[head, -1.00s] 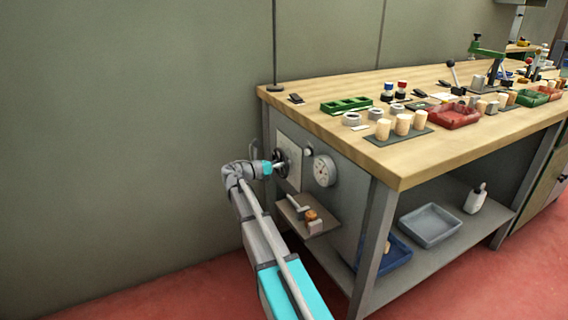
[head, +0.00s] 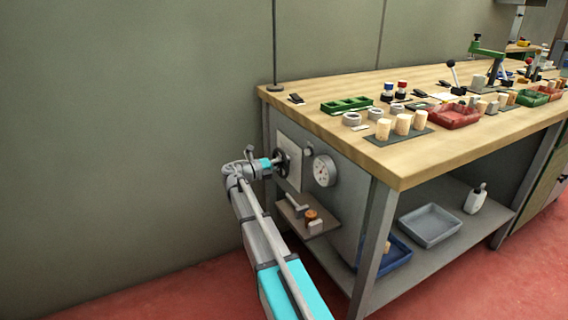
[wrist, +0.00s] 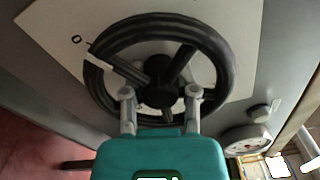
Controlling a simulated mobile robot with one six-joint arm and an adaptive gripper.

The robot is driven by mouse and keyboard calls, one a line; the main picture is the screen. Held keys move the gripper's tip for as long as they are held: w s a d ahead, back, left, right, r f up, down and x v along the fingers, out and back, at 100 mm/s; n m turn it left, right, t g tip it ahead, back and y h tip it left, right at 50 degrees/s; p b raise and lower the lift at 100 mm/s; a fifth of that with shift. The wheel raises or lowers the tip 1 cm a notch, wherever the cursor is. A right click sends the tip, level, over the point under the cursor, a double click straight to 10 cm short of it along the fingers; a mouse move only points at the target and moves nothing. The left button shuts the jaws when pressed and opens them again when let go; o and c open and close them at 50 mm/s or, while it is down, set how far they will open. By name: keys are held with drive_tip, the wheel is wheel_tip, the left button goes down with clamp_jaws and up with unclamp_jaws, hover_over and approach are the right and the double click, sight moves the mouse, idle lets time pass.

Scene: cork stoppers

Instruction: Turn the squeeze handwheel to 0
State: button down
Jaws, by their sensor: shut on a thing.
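The black squeeze handwheel (wrist: 161,85) fills the upper middle of the wrist view, with a round hub and spokes, in front of a white plate (wrist: 235,20). A "0" with a short tick (wrist: 76,39) is printed on the plate at upper left. A white mark (wrist: 100,65) on the wheel's rim sits close to the tick, a little below it. My gripper (wrist: 161,97) is shut on the handwheel, one grey finger on each side of the hub's lower part. In the head view, the handwheel (head: 283,161) is on the bench's end panel, partly hidden by my gripper (head: 274,163).
A round dial gauge (head: 324,170) is right of the wheel. A small shelf (head: 290,222) with a few parts juts out below. The bench top (head: 320,122) carries corks and trays. The wall and floor left of the bench are clear.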

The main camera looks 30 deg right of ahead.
drive_tip(key=shift+a+n, duration=0.1)
drive_tip(key=shift+n, duration=1.1)
drive_tip(key=c, duration=0.7)
unclamp_jaws()
drive_tip(key=shift+o, duration=0.2)
drive_tip(key=a, duration=1.2)
drive_tip(key=shift+s, duration=0.25)
